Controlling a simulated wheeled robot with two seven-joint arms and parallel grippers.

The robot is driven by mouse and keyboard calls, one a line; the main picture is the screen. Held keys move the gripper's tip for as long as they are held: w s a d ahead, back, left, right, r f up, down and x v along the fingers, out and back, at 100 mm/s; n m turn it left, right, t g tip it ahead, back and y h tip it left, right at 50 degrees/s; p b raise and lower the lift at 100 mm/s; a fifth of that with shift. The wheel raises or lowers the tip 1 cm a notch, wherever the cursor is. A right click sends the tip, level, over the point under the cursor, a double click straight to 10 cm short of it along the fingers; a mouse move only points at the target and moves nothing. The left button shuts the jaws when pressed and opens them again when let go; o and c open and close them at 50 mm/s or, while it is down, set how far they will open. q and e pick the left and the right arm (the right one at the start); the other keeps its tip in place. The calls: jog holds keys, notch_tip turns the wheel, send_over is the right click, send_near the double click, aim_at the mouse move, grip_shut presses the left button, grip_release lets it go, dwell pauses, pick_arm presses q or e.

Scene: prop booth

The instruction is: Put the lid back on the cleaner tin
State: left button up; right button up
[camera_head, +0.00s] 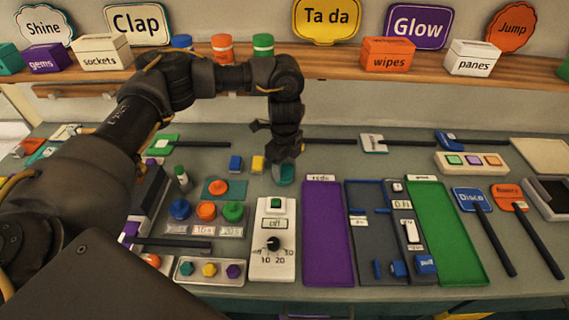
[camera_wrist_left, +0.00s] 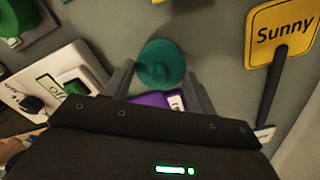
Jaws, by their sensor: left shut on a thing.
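My left gripper (camera_head: 284,160) is shut on a teal round piece (camera_head: 283,175) over the middle of the table, just behind the white dial box. In the left wrist view, the teal piece (camera_wrist_left: 161,62) shows as a disc with a raised round knob, between the fingers of the left gripper (camera_wrist_left: 160,82); it looks like the lid. I cannot tell whether a tin is under it, or whether it touches the table. No label reading cleaner is legible, so I cannot pick out the cleaner tin. My right gripper is not in view.
The white dial box (camera_head: 273,245) and purple tray (camera_head: 327,240) lie in front of the left gripper. A blue block (camera_head: 235,163) and yellow block (camera_head: 258,164) stand to its left. The wooden shelf (camera_head: 340,66) runs behind. Some grey tabletop right of the gripper is bare.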

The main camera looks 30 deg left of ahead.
pick_arm(q)
jog(key=o, duration=1)
jog(key=shift+o, duration=0.6)
jog(key=o, duration=0.3)
jog(key=shift+r, duration=0.1)
notch_tip(320, 180, up, 7)
jog(key=p, duration=0.8)
